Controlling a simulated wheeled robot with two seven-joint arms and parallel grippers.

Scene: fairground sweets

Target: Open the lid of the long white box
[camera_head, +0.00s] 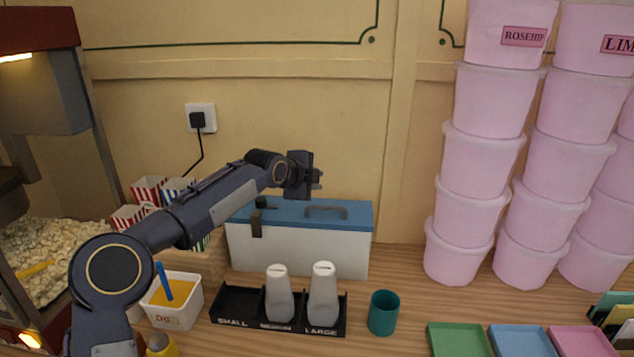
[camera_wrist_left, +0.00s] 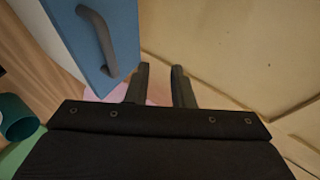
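The long white box (camera_head: 300,252) stands on the counter against the back wall, with its blue lid (camera_head: 285,210) down. A grey handle (camera_head: 327,210) is on the lid, and a dark latch (camera_head: 257,222) hangs over the front near the left end. The wrist view shows the lid (camera_wrist_left: 125,30) and its handle (camera_wrist_left: 98,38) at upper left. My left gripper (camera_head: 319,180) is above the lid, apart from the handle. Its two fingers (camera_wrist_left: 160,70) are open with nothing between them. My right gripper is not in view.
A black cup holder (camera_head: 238,302) with two white cups stands in front of the box, with a teal cup (camera_head: 384,313) to its right. Stacked pink tubs (camera_head: 466,213) stand at right. A popcorn machine (camera_head: 40,100) is at left.

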